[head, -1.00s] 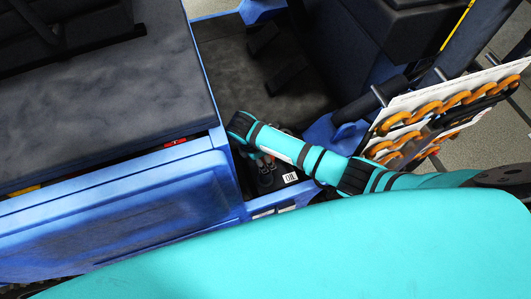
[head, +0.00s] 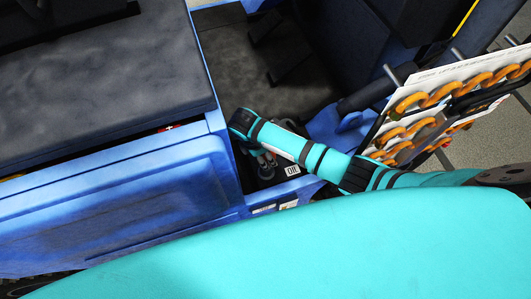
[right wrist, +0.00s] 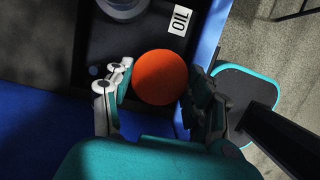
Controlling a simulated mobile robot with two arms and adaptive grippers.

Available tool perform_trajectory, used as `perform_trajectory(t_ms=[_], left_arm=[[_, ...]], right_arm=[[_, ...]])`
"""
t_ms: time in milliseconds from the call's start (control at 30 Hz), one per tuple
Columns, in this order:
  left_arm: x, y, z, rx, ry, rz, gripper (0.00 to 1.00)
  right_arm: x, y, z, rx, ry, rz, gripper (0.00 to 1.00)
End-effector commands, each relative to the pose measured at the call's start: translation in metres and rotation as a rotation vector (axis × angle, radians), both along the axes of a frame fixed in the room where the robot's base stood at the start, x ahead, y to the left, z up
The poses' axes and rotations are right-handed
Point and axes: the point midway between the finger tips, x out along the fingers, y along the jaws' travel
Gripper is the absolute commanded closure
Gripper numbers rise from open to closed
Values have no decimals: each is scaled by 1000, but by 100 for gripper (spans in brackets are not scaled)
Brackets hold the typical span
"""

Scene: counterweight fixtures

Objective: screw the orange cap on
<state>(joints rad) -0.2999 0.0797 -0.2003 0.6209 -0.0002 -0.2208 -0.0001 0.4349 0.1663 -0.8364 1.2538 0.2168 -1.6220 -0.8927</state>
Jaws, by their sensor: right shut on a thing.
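The orange cap (right wrist: 160,77) is a smooth round disc, seen from above in the right wrist view. My right gripper (right wrist: 160,84) has one finger on each side of it and is shut on it. Below it is a dark recessed panel with a white OIL label (right wrist: 180,20); the label also shows in the head view (head: 292,170). In the head view my right gripper (head: 266,160) reaches down into the recess, and the cap is hidden there. Whether the cap sits on an opening cannot be told. My left gripper is not in view.
A blue body panel (head: 110,200) borders the recess on the left, with a dark padded top (head: 100,95) above it. A rack with orange chain pieces (head: 440,95) stands close to my right arm. Grey floor shows at the far right.

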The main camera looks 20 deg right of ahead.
Motion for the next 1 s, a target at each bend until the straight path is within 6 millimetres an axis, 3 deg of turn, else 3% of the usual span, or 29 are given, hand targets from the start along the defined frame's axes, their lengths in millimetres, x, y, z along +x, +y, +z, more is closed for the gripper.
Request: perform_trajectory(t_ms=[367, 1000], left_arm=[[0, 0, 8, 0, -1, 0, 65], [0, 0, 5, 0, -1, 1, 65]], right_arm=[[0, 0, 1, -1, 1, 0, 67], [0, 0, -4, 0, 0, 0, 67]])
